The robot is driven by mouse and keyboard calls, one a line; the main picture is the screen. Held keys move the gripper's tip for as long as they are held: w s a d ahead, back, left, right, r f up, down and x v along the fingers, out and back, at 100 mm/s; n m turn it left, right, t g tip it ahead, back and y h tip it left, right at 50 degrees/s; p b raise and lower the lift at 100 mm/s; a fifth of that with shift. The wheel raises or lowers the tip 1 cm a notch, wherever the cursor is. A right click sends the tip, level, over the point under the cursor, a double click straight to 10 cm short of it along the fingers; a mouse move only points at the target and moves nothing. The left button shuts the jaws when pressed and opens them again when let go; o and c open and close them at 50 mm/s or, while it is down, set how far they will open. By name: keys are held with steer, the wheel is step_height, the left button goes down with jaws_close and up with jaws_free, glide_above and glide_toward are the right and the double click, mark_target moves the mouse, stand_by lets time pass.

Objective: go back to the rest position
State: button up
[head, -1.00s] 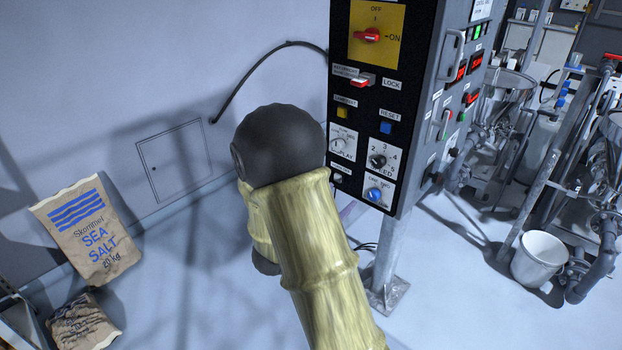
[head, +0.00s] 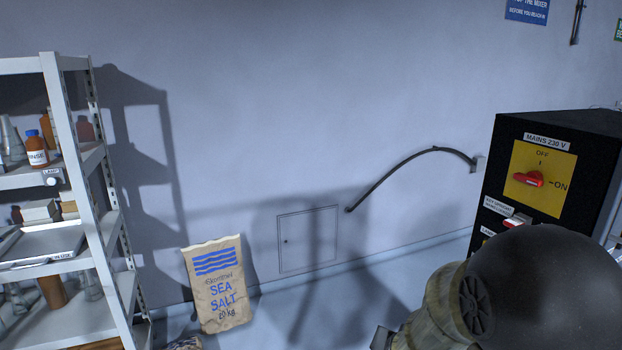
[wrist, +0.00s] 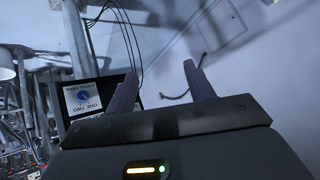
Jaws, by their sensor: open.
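My gripper (wrist: 160,70) shows in the wrist view with its two grey-purple fingers spread apart and nothing between them. In the head view only part of my arm shows, at the lower right, and the gripper itself is hidden. The black control cabinet (head: 551,137) stands at the right of the head view, with a yellow mains panel whose red switch (head: 528,179) lies nearly level. My arm covers the lower part of the cabinet. In the wrist view a panel with a blue knob (wrist: 82,97) appears upside down, beyond the left finger.
A metal shelf rack (head: 62,110) with bottles and trays stands at the left. A sea salt sack (head: 218,290) leans against the wall near it. The wall between rack and cabinet is largely clear.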

steer(key=s+a+r+n+g+y+p, duration=0.2)
steer(key=s+n+g, duration=0.4)
steer(key=s, duration=0.8)
steer(key=shift+a+r+p, duration=0.2)
steer(key=shift+a+p, duration=0.25)
steer(key=shift+p, duration=0.1)
steer(key=shift+w, duration=0.1)
